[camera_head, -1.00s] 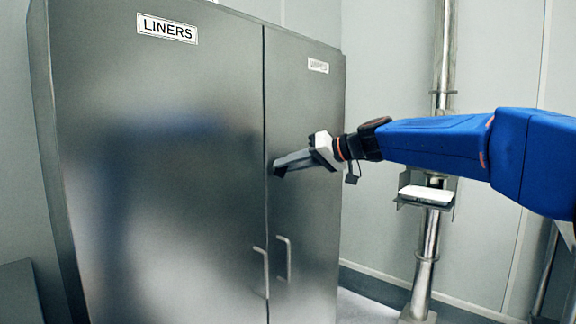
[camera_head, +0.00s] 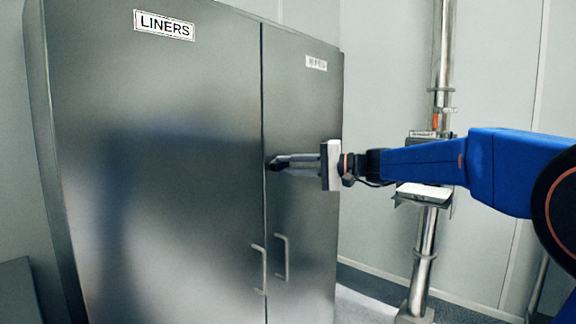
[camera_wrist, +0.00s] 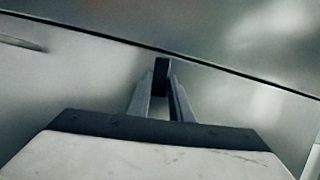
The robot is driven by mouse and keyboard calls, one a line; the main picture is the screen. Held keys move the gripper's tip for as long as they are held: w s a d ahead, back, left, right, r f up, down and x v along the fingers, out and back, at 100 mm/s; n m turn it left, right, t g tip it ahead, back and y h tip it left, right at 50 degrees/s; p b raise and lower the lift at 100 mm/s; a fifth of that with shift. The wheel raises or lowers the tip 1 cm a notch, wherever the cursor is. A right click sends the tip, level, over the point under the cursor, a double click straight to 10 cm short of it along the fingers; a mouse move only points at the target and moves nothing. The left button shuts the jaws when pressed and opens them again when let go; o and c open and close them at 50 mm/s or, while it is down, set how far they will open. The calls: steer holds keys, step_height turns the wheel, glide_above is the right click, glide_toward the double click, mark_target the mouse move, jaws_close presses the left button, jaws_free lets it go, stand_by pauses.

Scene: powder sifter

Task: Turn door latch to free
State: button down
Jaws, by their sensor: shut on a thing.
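The steel cabinet has a left door (camera_head: 160,150) and a right door (camera_head: 302,115) that meet at a vertical seam; both look closed. The door latch is a small dark piece on the right door beside the seam; the wrist view shows it as a black upright tab (camera_wrist: 161,72) between my fingertips. My gripper (camera_head: 277,162) reaches in from the right and is shut on the latch; it also shows in the wrist view (camera_wrist: 161,88). The fingers hide part of the latch, so its exact angle is hard to read in the head view.
Two bar handles, left (camera_head: 261,268) and right (camera_head: 284,257), stick out below my gripper. A steel post (camera_head: 424,255) with a small shelf (camera_head: 424,194) stands to the right, behind my arm. Free floor shows between cabinet and post.

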steer(key=shift+f+m+y, duration=0.1)
steer(key=shift+m+y, duration=0.2)
steer(key=shift+m, duration=0.3)
steer(key=c, duration=1.6)
jaws_free()
steer(key=shift+d, duration=0.1)
steer(key=v, duration=1.7)
steer(key=shift+d, duration=0.1)
